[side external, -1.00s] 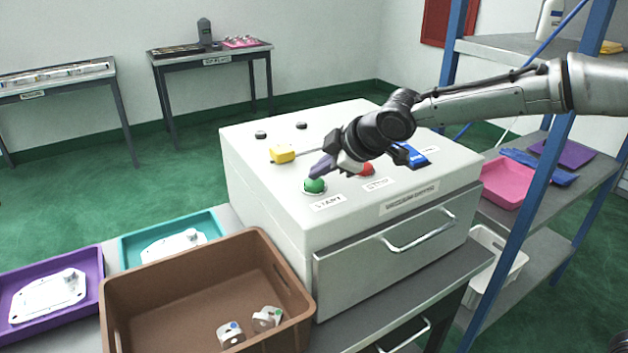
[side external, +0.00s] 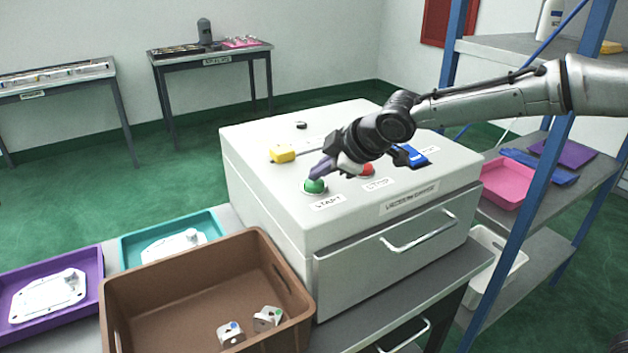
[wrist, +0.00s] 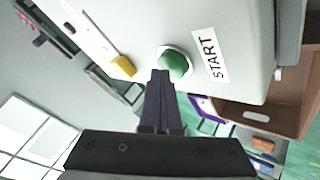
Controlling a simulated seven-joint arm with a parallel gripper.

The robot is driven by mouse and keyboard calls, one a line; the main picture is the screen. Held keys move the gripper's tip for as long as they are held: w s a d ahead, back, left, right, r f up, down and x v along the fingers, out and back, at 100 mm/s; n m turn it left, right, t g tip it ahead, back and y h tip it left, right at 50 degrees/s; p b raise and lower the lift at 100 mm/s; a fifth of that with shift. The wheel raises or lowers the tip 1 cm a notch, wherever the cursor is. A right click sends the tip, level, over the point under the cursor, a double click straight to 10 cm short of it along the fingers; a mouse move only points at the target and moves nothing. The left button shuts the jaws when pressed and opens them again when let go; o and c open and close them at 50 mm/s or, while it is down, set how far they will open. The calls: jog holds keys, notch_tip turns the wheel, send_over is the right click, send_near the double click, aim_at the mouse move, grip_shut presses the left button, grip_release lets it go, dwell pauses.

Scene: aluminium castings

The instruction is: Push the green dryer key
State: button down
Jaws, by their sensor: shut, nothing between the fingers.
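The green dryer key (side external: 314,187) is a round button in a pale ring on top of the white vacuum dryer (side external: 262,205), behind the START label (side external: 328,202). In the wrist view the green key (wrist: 177,66) lies right at my fingertips, which cover part of its edge. My gripper (side external: 317,176) is shut and empty, with its tips at the top of the key. They look to be touching it, but how far it is pressed I cannot tell. The red STOP key (side external: 367,170) is partly hidden by my gripper.
A yellow handle (side external: 283,154) and a blue part (side external: 412,156) are on the dryer top. A brown bin (side external: 125,310) with small castings stands in front, beside teal (side external: 128,243) and purple (side external: 98,270) trays. A blue-post shelf (side external: 511,180) is at the right.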

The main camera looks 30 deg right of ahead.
aim_at(320, 184)
jog(key=shift+r, duration=0.7)
jog(key=shift+r, duration=2.5)
jog(key=s+d+r+m+t, duration=0.1)
jog(key=s+d+r, duration=0.1)
jog(key=d+r, duration=0.35)
jog(key=s+d+r+m+h, duration=0.1)
jog(key=s+d+m, duration=0.1)
jog(key=s+d, duration=0.3)
jog(key=s+d+r+m, duration=0.1)
jog(key=s+d+r, duration=0.15)
jog(key=s, duration=0.45)
jog(key=s+d+f+m+g, duration=0.2)
jog(key=s+f+m, duration=0.1)
jog(key=s+f, duration=0.5)
jog(key=s+d+f+m+g, duration=0.2)
jog(key=s+f+m, duration=0.2)
jog(key=s+f, duration=0.5)
jog(key=s, duration=0.6)
jog(key=shift+h, duration=0.4)
